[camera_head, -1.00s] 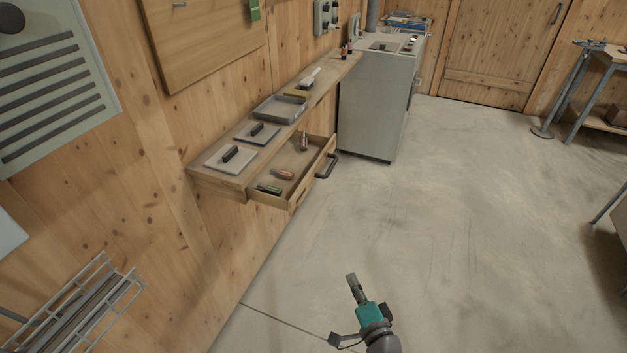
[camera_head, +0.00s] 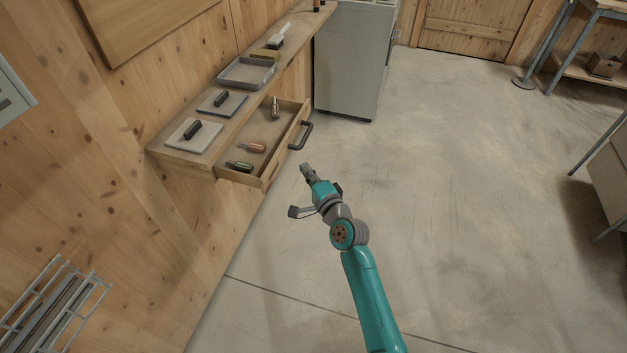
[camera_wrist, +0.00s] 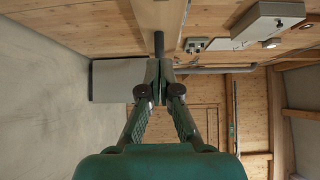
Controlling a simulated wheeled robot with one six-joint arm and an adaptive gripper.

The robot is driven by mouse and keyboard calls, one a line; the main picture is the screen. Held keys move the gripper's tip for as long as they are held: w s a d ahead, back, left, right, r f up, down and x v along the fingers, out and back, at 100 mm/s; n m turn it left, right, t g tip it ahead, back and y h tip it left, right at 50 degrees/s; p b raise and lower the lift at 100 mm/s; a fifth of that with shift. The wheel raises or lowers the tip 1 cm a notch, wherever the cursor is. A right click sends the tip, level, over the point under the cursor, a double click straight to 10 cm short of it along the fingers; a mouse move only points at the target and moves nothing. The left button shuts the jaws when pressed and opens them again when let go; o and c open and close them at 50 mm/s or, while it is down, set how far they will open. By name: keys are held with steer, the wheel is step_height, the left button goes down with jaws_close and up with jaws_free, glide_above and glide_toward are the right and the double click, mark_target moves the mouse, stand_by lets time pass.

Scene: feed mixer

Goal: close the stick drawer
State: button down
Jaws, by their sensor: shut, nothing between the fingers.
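The wooden stick drawer (camera_head: 283,153) stands pulled out from under the wall shelf in the head view. Its dark handle (camera_head: 302,136) is on the front panel. Inside lie a red-handled tool (camera_head: 252,147), a green-handled tool (camera_head: 240,166) and a grey tool (camera_head: 275,107). My gripper (camera_head: 306,168) is shut and empty, just right of the drawer front and below the handle in the picture. It looks apart from the handle, but depth is hard to judge. In the wrist view the closed fingers (camera_wrist: 159,65) point at a dark bar, which I cannot identify for certain.
The shelf (camera_head: 180,155) holds two plates with black grips, a grey tray (camera_head: 247,73) and a brush. A grey cabinet (camera_head: 350,60) stands beyond the drawer. A wire rack (camera_head: 60,310) is at lower left.

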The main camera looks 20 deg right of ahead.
mark_target(284, 154)
steer(key=w+a, duration=0.1)
steer(key=w, duration=0.2)
steer(key=w+a, duration=0.1)
steer(key=shift+w+a, duration=0.15)
steer(key=shift+a, duration=0.2)
steer(key=shift+w+a, duration=0.35)
steer(key=shift+a, duration=0.1)
